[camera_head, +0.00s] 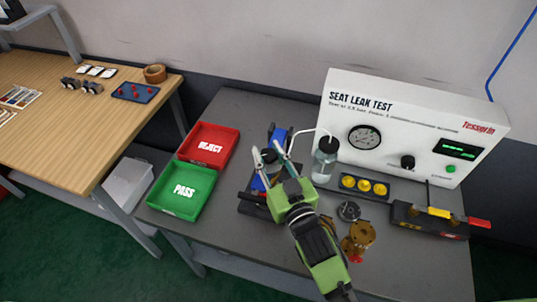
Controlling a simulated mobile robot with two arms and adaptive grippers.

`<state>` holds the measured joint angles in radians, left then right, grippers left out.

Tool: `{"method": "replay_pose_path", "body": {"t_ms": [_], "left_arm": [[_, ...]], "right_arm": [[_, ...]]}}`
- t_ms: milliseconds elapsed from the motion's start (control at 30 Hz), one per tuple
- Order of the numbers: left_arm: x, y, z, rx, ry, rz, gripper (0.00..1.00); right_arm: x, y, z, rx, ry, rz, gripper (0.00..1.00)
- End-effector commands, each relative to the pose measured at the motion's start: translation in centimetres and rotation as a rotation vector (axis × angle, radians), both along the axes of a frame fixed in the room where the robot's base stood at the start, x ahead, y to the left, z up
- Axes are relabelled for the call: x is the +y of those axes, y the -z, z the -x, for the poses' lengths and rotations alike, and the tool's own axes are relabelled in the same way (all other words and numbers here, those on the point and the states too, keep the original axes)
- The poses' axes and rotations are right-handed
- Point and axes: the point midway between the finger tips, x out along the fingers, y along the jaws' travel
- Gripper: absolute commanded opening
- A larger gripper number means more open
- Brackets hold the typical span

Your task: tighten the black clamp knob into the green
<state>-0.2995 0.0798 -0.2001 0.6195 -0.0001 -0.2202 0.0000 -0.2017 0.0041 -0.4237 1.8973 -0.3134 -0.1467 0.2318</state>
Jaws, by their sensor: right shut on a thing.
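My right gripper (273,156) is green and reaches in from the bottom of the view, over the blue and black clamp fixture (279,134) left of the test panel. Its two pale fingers stand on either side of a small dark round part (269,157), which looks like the black clamp knob. The gripper is shut on it. The gripper body and fingers hide much of the fixture. I cannot make out a green mark on the clamp. My left gripper is not in view.
A clear bottle (325,159) with a tube stands close right of the gripper. The white seat leak test panel (400,125) is behind. Red reject (208,147) and green pass (181,188) trays lie left. Yellow parts (364,185), brass parts (358,238) and a tool block (430,219) lie right.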

Motion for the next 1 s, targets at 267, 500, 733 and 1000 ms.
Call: {"method": "replay_pose_path", "body": {"t_ms": [267,500,733,1000], "left_arm": [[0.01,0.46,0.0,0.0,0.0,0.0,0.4],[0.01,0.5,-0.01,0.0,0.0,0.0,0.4],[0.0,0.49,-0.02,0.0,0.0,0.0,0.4],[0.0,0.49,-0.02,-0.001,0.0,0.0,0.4]], "right_arm": [[-0.02,-0.13,-0.05,-0.004,0.066,-0.001,0.07],[-0.04,-0.23,-0.07,-0.006,0.08,0.0,0.07],[-0.01,-0.3,-0.08,-0.007,0.08,-0.001,0.07],[0.01,-0.25,-0.06,-0.006,0.079,-0.001,0.46]]}}
